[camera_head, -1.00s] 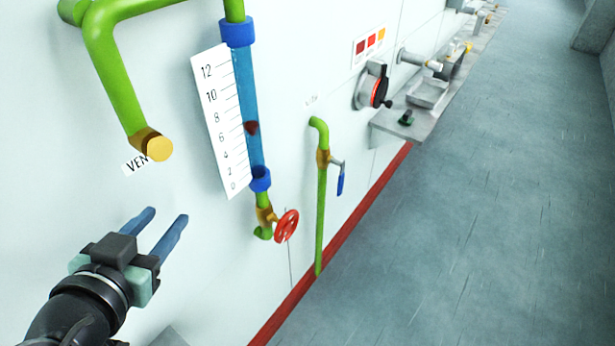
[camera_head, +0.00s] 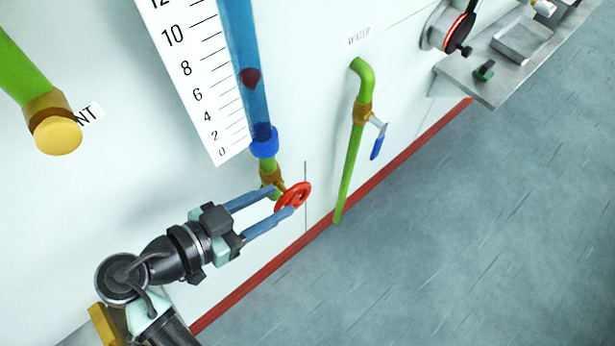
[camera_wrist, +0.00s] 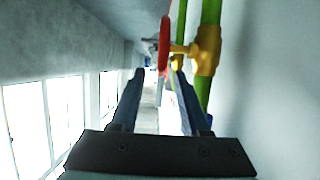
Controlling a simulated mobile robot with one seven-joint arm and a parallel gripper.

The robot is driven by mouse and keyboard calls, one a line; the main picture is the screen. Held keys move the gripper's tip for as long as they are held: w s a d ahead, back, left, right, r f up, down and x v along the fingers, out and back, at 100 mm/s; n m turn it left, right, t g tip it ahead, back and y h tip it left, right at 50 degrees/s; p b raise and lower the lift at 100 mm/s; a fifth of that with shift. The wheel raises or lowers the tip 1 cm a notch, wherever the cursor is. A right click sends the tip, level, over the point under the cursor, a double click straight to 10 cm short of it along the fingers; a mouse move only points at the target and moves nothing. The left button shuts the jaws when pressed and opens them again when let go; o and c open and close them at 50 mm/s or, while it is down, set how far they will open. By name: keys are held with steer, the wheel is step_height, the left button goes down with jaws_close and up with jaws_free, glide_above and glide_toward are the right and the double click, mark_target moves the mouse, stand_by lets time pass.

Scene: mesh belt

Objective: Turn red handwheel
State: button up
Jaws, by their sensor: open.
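The red handwheel (camera_head: 293,197) sits on a brass valve (camera_head: 271,178) below the blue gauge tube on the white wall. My gripper (camera_head: 283,200) is open, its two blue fingers pointing at the wheel. In the head view the fingertips overlap the wheel's left side, one above and one below its middle. In the wrist view the handwheel (camera_wrist: 164,46) stands upright, nearly edge-on, beyond and between the fingertips (camera_wrist: 158,73). I cannot tell whether the fingers touch the rim.
The blue gauge tube (camera_head: 240,60) and number scale (camera_head: 190,75) are above the wheel. A green water pipe (camera_head: 349,170) with a blue-handled valve (camera_head: 377,148) stands to the right. A capped green pipe (camera_head: 57,132) is at left. The floor (camera_head: 430,230) is clear.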

mark_target(307, 186)
steer(key=p+x, duration=0.1)
steer(key=x, duration=0.7)
steer(key=shift+w+d+f, duration=0.1)
steer(key=shift+c, duration=0.2)
jaws_close()
